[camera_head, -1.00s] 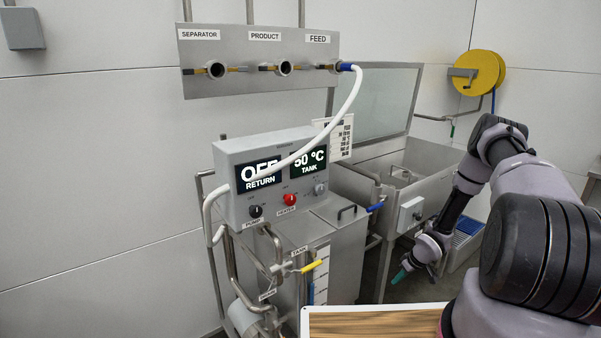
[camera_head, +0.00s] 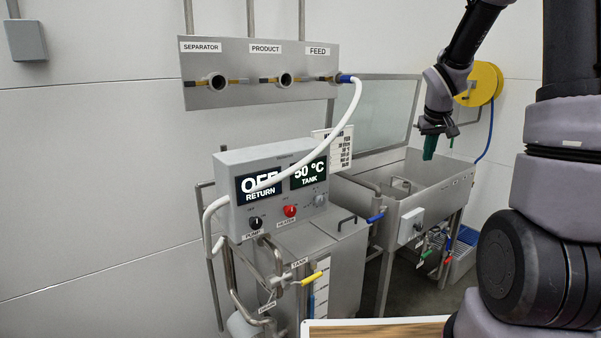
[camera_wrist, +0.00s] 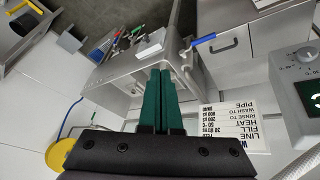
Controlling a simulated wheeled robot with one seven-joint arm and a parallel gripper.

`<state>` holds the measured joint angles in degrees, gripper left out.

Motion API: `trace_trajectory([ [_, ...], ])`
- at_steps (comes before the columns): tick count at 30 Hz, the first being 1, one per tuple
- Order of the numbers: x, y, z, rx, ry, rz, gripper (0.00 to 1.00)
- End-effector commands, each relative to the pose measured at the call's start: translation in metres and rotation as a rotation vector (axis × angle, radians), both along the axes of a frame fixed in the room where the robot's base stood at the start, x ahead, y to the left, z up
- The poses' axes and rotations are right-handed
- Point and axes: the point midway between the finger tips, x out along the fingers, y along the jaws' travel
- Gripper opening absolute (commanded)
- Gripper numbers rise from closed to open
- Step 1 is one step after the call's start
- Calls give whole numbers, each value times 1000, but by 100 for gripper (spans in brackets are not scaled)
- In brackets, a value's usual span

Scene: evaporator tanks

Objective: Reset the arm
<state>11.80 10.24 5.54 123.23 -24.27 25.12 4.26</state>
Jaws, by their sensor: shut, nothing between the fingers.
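My gripper (camera_head: 429,147) is raised at the right of the head view, in front of the steel sink's back panel and above the sink basin. Its green fingers point down. In the wrist view the two green fingers (camera_wrist: 161,98) lie side by side, shut, with nothing between them. My arm rises at the right edge of the head view and bends over toward the sink.
The steel sink (camera_head: 455,187) stands below my gripper. The control box (camera_head: 272,185) reads OFF and 50 °C, with a tank (camera_head: 345,270) beneath it. A white hose (camera_head: 350,110) runs to FEED. A yellow reel (camera_head: 485,84) hangs behind my arm.

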Motion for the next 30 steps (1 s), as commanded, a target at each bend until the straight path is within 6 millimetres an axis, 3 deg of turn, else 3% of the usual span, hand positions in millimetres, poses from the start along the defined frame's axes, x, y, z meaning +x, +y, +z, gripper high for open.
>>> trace_trajectory([
  [1,-16,8,24,12,-23,-22,0],
  [3,-38,18,49,38,-42,-56,0],
  [12,-146,65,124,207,-120,-167,0],
  [18,-217,97,147,352,-159,-197,0],
  [21,-242,109,152,414,-168,-201,0],
  [25,-262,118,154,462,-174,-201,0],
  [30,-268,121,154,479,-172,-201,0],
])
